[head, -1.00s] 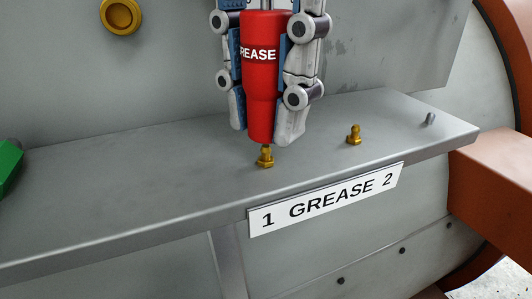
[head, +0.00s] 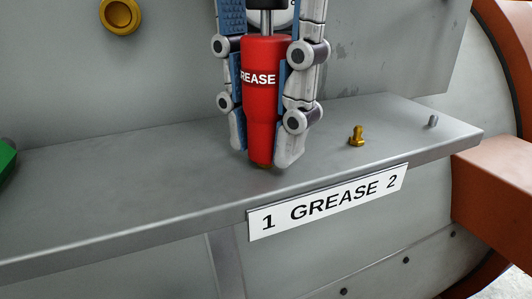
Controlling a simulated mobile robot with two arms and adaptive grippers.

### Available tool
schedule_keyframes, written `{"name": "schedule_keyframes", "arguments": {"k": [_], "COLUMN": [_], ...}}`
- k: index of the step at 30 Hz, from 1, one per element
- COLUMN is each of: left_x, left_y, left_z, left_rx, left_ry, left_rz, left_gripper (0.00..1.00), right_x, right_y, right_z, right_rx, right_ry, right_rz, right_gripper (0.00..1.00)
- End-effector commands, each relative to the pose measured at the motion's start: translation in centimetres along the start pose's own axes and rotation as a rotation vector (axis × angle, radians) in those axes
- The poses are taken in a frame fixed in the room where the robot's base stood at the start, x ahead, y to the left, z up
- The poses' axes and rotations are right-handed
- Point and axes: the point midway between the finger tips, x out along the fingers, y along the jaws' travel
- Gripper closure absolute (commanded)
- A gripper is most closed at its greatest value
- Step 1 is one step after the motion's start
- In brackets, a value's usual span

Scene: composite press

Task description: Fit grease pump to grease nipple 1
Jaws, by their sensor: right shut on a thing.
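The red grease pump (head: 262,85) is upright in the head view, with "GREASE" lettering on its side. My right gripper (head: 264,150) is shut on it, one finger on each side. I cannot tell how firmly the two are seated. Brass grease nipple 2 (head: 357,136) stands free to the right. My left gripper is not in view.
A label plate (head: 327,202) reading "1 GREASE 2" is on the front edge of the grey ledge (head: 120,190). A small grey pin (head: 433,121) stands at the ledge's right end. A green part (head: 6,158) is at the left edge. The ledge's left stretch is clear.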

Motion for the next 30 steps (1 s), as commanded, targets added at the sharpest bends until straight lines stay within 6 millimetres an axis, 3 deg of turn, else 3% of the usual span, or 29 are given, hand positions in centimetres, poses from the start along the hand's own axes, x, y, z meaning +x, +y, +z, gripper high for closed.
{"name": "schedule_keyframes", "arguments": {"k": [16,17,21,30], "left_x": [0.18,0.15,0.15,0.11], "left_y": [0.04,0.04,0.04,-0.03], "left_z": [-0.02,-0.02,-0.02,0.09], "left_rx": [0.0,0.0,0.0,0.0], "left_ry": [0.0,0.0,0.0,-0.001], "left_rz": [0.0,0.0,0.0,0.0], "left_gripper": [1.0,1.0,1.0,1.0], "right_x": [0.26,0.23,0.23,0.18], "right_y": [-0.01,-0.01,-0.01,0.0], "right_z": [0.01,0.01,0.01,0.0], "right_rx": [0.0,0.0,0.0,0.0], "right_ry": [0.0,0.0,0.0,0.0], "right_rz": [-0.001,-0.001,-0.001,-0.001], "right_gripper": [1.0,0.74,0.59,0.56]}}
